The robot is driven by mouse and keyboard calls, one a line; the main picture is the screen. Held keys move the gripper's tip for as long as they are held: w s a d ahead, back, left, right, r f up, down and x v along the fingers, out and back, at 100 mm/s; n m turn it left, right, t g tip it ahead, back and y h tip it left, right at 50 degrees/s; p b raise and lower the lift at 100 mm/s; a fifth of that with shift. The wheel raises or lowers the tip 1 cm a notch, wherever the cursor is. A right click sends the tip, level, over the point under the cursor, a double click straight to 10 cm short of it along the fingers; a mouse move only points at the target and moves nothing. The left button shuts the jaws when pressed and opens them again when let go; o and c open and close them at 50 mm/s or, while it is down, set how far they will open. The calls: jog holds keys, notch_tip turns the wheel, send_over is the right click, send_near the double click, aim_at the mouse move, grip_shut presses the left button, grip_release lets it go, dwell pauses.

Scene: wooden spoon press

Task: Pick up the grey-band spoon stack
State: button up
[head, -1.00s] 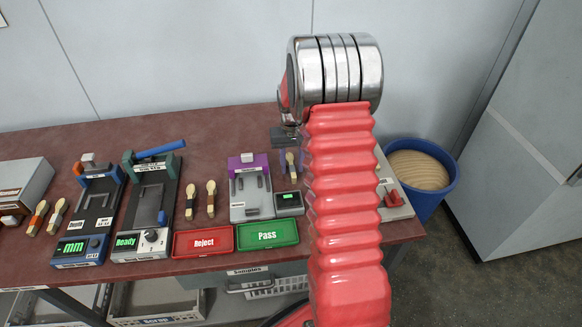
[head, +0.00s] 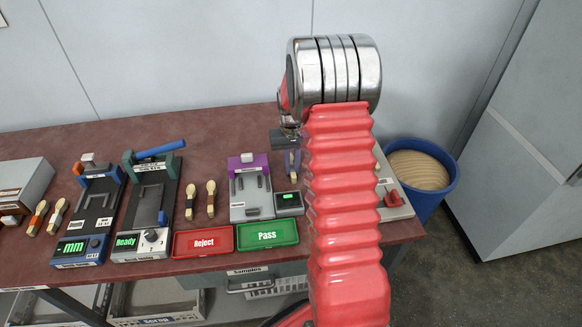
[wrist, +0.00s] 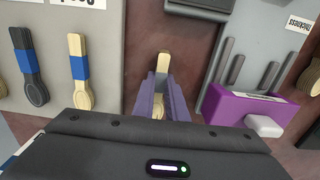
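A pale wooden spoon stack (wrist: 162,62) lies on the table, with its handle end showing beyond my fingertips in the wrist view. A pale part of it also shows lower between the fingers; its band is hidden, so I cannot read its colour. My gripper (wrist: 162,88) has purple fingers, one on each side of the stack, and looks open, with a narrow gap to it. In the head view my gripper (head: 293,163) is partly behind my red arm, just right of the purple-topped gauge, and the stack there is mostly hidden.
The gauge with the purple block (wrist: 262,112) stands close right of my fingers in the wrist view. A grey board with blue-banded spoons (wrist: 78,66) is at left. Red Reject (head: 203,243) and green Pass (head: 267,235) trays lie at the table's front edge. Other spoon stacks (head: 211,198) lie left.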

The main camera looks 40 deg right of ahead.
aim_at(293, 169)
grip_shut()
notch_tip(293, 169, up, 10)
dwell(0.6)
jog(key=shift+s, duration=0.2)
dwell(0.5)
